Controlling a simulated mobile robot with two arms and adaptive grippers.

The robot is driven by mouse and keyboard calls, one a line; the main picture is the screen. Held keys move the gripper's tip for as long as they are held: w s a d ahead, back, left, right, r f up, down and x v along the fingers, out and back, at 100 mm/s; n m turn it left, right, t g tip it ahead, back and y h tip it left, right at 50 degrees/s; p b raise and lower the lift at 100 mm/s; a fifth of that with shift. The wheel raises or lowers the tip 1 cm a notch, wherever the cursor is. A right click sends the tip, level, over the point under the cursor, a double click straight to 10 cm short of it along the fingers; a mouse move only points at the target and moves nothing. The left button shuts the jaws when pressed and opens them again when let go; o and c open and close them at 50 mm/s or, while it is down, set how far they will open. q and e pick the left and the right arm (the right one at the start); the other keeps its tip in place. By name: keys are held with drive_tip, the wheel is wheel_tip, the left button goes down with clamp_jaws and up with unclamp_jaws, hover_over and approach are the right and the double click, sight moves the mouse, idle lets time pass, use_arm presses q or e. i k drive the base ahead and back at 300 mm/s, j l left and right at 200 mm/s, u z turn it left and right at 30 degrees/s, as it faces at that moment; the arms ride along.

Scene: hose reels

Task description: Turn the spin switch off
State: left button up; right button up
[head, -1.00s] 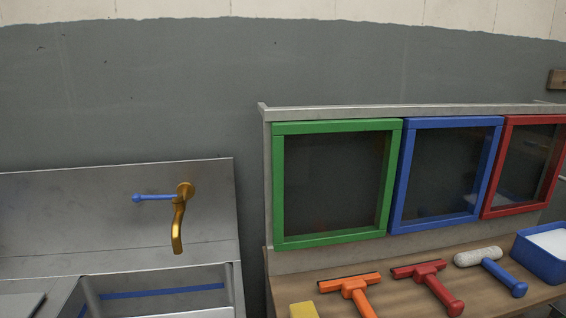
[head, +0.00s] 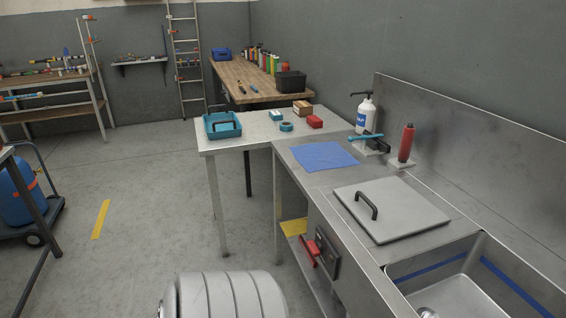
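A dark box (head: 327,252) with a red part (head: 311,247) on it is fixed to the front side of the steel counter, below the worktop. It looks like a switch, but it is small and seen at a slant, so I cannot tell its position or be sure that it is the spin switch. Neither of my grippers shows in the head view.
A steel counter (head: 312,177) with a grey lid (head: 388,208), blue cloth (head: 322,156) and sink (head: 455,285) runs along the right. A trolley with a blue tank (head: 14,192) is at left. The floor between is open.

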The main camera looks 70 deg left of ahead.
sight(316, 249)
drive_tip(key=u, duration=1.85)
drive_tip(key=k+j, duration=0.05)
